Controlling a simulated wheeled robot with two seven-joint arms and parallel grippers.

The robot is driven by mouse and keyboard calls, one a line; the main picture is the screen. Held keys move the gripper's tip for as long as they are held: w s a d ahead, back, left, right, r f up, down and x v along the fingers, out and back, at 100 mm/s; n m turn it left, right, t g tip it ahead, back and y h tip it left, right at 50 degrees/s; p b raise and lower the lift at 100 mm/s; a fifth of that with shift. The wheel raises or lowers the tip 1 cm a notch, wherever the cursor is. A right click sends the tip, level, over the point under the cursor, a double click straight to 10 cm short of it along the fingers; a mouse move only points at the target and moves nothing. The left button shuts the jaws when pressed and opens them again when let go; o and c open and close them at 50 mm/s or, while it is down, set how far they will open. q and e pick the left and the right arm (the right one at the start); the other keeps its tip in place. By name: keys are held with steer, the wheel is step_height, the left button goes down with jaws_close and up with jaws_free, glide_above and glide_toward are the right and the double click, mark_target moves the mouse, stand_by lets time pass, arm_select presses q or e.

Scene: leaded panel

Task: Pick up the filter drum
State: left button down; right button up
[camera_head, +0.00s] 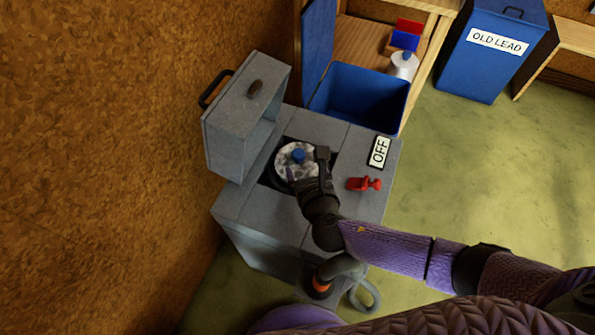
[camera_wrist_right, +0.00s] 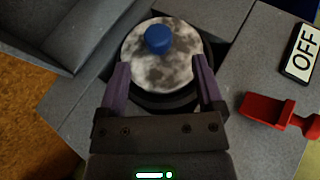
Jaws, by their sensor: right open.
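The filter drum (camera_head: 291,163) is a round, dirty white and grey drum with a blue knob on top. It sits in a dark round opening in the top of a grey machine. It also shows in the right wrist view (camera_wrist_right: 165,72), its blue knob (camera_wrist_right: 158,40) toward the far side. My right gripper (camera_head: 306,168) is above the near side of the drum. In the right wrist view its two fingers (camera_wrist_right: 160,85) are apart on either side of the drum's near part, with nothing clamped. I cannot tell whether they touch the drum. My left gripper is not in view.
The machine's raised grey lid (camera_head: 240,115) stands left of the drum. A red lever (camera_head: 364,184) and an OFF sign (camera_head: 380,151) are to the right. A blue open bin (camera_head: 360,95) stands behind. A blue OLD LEAD bin (camera_head: 490,60) is farther right, with open green floor in front.

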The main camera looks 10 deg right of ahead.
mark_target(300, 160)
steer(key=b+x, duration=0.1)
steer(key=x, duration=0.1)
steer(key=b+x, duration=0.1)
steer(key=shift+w+a+f, duration=0.1)
steer(key=shift+w+f, duration=0.1)
steer(key=shift+f, duration=0.35)
steer(key=shift+w, duration=0.4)
steer(key=shift+r, duration=0.2)
steer(key=c, duration=1.1)
jaws_close()
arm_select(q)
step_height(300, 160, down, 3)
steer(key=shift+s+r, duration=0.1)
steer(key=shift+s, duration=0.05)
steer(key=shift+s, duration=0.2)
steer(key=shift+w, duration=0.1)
